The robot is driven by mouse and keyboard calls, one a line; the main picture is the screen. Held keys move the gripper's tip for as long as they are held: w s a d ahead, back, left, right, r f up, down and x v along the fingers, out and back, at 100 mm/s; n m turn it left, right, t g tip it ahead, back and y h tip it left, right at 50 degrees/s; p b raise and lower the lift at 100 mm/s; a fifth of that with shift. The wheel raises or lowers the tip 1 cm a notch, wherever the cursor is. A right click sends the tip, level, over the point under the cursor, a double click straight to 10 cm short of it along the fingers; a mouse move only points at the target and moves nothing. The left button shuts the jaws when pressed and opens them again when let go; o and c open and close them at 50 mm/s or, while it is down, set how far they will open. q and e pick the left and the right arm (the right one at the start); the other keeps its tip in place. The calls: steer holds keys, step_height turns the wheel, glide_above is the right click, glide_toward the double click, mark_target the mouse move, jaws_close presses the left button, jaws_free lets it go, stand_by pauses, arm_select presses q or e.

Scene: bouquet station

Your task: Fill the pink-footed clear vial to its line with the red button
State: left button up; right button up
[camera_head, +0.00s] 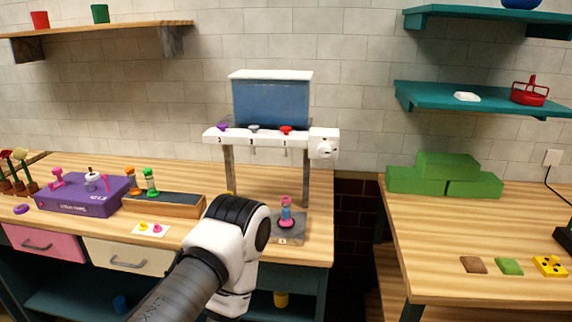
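The pink-footed vial (286,212) stands upright on a grey mat (292,237) at the right end of the left table, below the dispenser. Its clear body shows bluish and pink tones; its fill level and line are too small to read. The red button (286,130) is the rightmost of three coloured buttons on the dispenser's white bar (270,138). One of my arms comes in from the lower left, its joint left of the vial. No gripper fingers show on it. My other gripper is out of frame.
The dispenser has a blue tank (271,103) and a white knob (324,148). Left of my arm are a wooden tray (165,206), a purple box (88,197) and small vials. A gap separates the right table (450,240), which holds green blocks (446,178).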

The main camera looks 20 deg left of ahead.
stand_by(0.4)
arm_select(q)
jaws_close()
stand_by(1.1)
